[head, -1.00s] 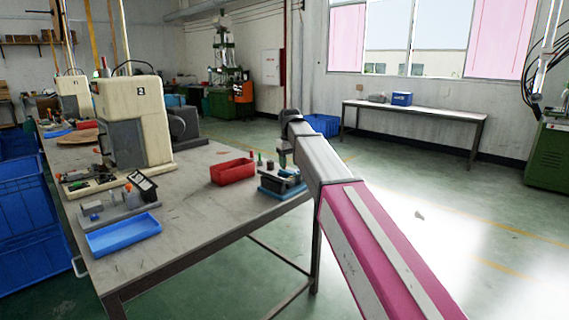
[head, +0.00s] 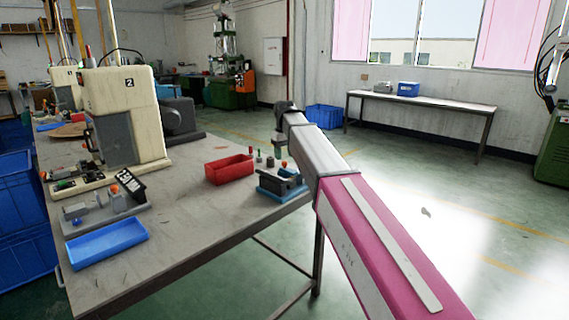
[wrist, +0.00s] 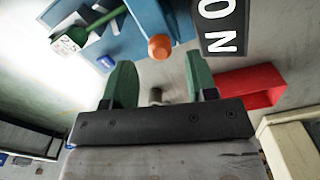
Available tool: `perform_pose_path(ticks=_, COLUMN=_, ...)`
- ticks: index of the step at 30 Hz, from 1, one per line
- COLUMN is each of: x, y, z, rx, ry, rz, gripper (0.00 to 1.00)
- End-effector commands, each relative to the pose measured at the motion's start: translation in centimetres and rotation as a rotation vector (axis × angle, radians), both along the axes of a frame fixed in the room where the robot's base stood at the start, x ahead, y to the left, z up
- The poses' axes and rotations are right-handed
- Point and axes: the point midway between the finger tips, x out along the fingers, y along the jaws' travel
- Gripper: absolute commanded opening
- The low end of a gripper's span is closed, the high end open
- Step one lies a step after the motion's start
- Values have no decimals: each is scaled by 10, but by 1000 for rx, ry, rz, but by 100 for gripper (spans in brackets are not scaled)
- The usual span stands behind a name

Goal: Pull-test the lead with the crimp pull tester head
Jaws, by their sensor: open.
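My gripper (wrist: 160,90) hangs over the right end of the workbench. In the wrist view its two green fingers are apart, with a small grey peg-like piece (wrist: 156,96) seen between them; nothing is visibly gripped. A blue-based fixture with a dark body (head: 281,187) stands just below and in front of the gripper. In the wrist view I see blue parts (wrist: 118,42), an orange knob (wrist: 160,47) and a black plate with white letters (wrist: 220,26). I cannot tell which part is the pull tester head. I cannot make out the lead.
A red bin (head: 229,170) stands left of the fixture. Small dark pegs (head: 270,162) stand behind it. The bench's front middle (head: 190,230) is bare.

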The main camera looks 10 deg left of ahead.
Motion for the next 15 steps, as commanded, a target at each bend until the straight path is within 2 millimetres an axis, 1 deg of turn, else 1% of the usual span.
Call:
perform_pose_path(ticks=1, x=-1, y=0, z=-9, rx=-1, ry=1, rz=0, gripper=52)
perform_pose_path(ticks=3, x=-1, y=0, z=-19, rx=0, ry=0, rz=0, gripper=52)
perform_pose_path(ticks=6, x=0, y=0, z=-30, rx=-1, ry=1, rz=0, gripper=52)
perform_pose_path(ticks=10, x=0, y=0, z=-37, rx=1, ry=-1, rz=0, gripper=52)
perform_pose_path(ticks=15, x=0, y=0, z=-40, rx=1, ry=-1, rz=0, gripper=52)
